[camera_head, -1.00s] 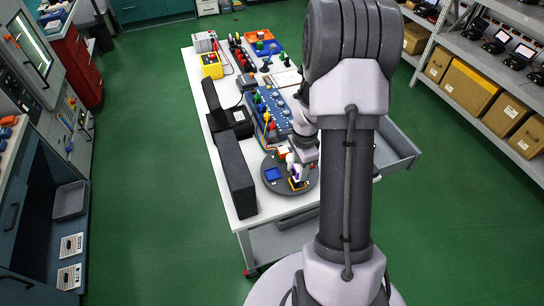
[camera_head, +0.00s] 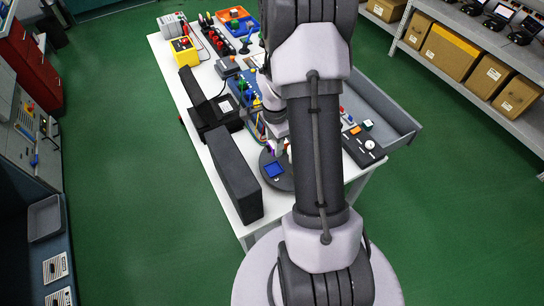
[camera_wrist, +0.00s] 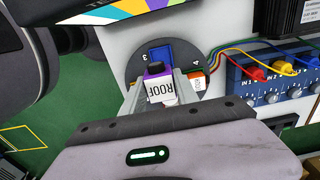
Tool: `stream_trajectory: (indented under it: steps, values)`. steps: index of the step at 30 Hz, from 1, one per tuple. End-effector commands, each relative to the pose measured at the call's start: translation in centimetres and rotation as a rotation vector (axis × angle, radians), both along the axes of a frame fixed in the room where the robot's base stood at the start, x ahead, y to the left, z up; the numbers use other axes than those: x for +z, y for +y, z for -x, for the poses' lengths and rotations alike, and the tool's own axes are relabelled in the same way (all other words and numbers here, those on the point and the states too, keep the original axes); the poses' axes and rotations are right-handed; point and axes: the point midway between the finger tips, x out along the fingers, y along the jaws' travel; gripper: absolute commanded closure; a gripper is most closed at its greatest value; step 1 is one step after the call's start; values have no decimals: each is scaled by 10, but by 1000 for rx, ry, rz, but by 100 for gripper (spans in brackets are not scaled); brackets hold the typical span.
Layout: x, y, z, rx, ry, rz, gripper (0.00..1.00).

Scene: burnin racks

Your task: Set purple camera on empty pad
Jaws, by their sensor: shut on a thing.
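The purple camera (camera_wrist: 155,72), with a white label reading ROOF, is between the fingers of my gripper (camera_wrist: 161,92), which is shut on it. A bit of purple shows in the head view (camera_head: 271,147) beside my arm. The round dark turntable (camera_head: 267,181) stands on the white table, and it also shows in the wrist view (camera_wrist: 135,66). An orange-and-white block (camera_wrist: 198,82) sits by the number 4. I cannot tell the camera's height above the turntable.
A long black box (camera_head: 235,172) stands along the table's left edge. A blue panel (camera_wrist: 268,84) with coloured plugs and cables is close to the turntable. A black control box (camera_head: 364,146) and an open grey drawer (camera_head: 385,112) are at the right.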

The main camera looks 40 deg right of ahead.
Motion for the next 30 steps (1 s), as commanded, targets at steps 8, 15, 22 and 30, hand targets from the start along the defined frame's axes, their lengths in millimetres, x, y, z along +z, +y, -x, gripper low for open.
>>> stream_trajectory:
  steps: [8,15,22,30]
  values:
    - [-51,0,-1,1,0,0,100]
    - [-59,0,-1,0,0,0,100]
    - [-86,0,-1,0,0,0,100]
    - [-104,0,-1,1,0,0,100]
